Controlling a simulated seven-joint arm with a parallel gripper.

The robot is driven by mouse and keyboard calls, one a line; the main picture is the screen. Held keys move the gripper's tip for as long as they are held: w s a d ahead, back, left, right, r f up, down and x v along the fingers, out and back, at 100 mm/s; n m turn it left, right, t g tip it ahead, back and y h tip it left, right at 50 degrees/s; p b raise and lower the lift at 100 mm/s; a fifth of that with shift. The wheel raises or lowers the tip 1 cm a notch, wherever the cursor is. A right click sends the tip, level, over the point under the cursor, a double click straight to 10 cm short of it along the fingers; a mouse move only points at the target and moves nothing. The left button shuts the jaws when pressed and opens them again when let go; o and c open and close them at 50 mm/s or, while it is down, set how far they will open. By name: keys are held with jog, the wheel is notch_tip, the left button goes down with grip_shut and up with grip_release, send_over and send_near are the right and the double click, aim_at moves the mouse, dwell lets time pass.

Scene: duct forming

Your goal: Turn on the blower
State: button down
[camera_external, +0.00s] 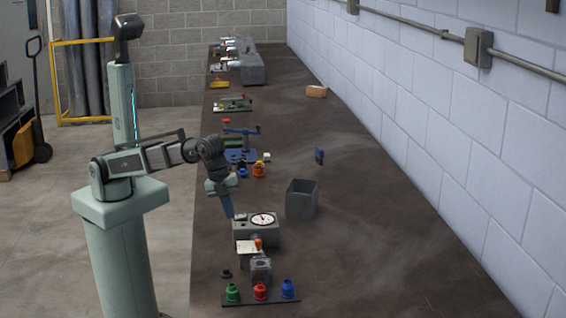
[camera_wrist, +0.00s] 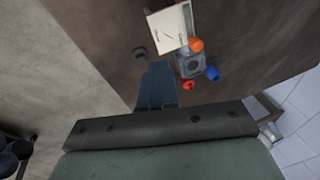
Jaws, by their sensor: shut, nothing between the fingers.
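A small grey block with a round face (camera_external: 261,270), perhaps the blower, stands near the front of the bench. It also shows in the wrist view (camera_wrist: 191,65). An orange knob (camera_external: 259,244) sits beside it, also in the wrist view (camera_wrist: 196,45). A dark round button-like disc (camera_external: 226,274) lies to its left; it also shows in the wrist view (camera_wrist: 139,53). My gripper (camera_external: 231,216) is shut and empty, pointing down beside the grey gauge box. Its blue fingers fill the wrist view's centre (camera_wrist: 157,85). No on/off marking is legible.
A grey box with a round gauge (camera_external: 262,219) is beside my fingertips. A white card (camera_external: 248,254) is in front of it. Green (camera_external: 232,293), red (camera_external: 260,291) and blue (camera_external: 287,289) knobs line the front.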

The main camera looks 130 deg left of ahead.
notch_tip(320, 180, up, 7)
jog(key=n+g+y, duration=0.1)
jog(key=g, duration=0.1)
send_over(244, 215)
jog(key=s+d, duration=0.2)
jog(key=shift+d, duration=0.1)
jog(key=shift+f, duration=0.1)
jog(key=f, duration=0.4)
jog(key=w+a+f, duration=0.1)
jog(key=f, duration=0.7)
jog(key=shift+w+a, duration=0.2)
jog(key=shift+w, duration=0.05)
jog(key=shift+w+a+f, duration=0.1)
jog(key=shift+w+f, duration=0.05)
jog(key=shift+f, duration=0.7)
